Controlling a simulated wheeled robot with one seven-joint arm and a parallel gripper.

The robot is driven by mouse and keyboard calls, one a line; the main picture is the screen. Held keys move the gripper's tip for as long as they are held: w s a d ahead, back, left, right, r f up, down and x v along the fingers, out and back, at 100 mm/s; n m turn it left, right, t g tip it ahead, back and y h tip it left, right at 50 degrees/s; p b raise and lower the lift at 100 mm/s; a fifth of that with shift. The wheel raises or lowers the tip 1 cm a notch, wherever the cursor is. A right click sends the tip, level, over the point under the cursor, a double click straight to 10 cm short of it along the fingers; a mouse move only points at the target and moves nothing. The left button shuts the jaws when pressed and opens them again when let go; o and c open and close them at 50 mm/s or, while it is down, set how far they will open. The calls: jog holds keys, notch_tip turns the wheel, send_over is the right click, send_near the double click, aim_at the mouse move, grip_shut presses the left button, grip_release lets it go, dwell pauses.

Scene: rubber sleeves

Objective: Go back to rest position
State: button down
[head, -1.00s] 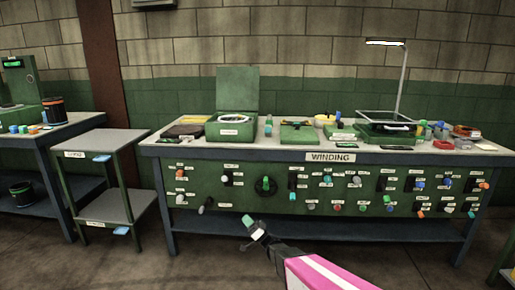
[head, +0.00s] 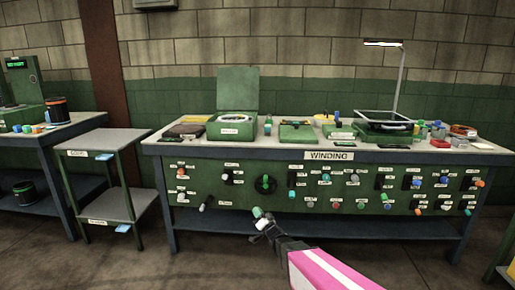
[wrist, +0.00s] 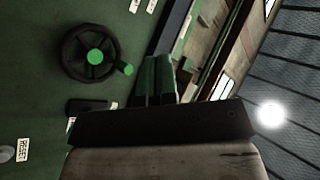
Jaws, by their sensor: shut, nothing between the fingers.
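My gripper (head: 259,213) is in front of the lower part of the winding bench (head: 330,156), below its green front panel, with my arm reaching in from the bottom of the head view. In the wrist view its two fingers (wrist: 155,80) lie side by side, shut, with nothing held. A black handwheel with a green hub (wrist: 95,57) is to the left of the fingers in the wrist view, apart from them. The same handwheel shows on the bench panel in the head view (head: 265,184).
The bench front carries several protruding knobs and levers. On its top stand a green box with a raised lid (head: 237,90), a lamp (head: 400,75) and small coloured parts. A two-shelf stand (head: 103,142) and another table (head: 55,130) are at left. The floor in front is clear.

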jog(key=s+d+f+m+g+h, duration=0.1)
jog(key=s+d+f+g+h, duration=0.1)
jog(key=d+g+h, duration=0.4)
jog(key=s+d+f+m+g+h, duration=0.1)
jog(key=s+d+f+m+h, duration=0.15)
jog(key=d+h, duration=0.55)
jog(key=s+d+r+n+g, duration=0.1)
jog(key=s+g, duration=0.4)
jog(key=s, duration=0.5)
jog(key=s+d+r+n+g+y, duration=0.1)
jog(key=s+d+g, duration=0.3)
jog(key=s, duration=0.5)
jog(key=shift+s+n+g, duration=0.35)
jog(key=shift+n+g, duration=0.2)
jog(key=shift+g, duration=0.45)
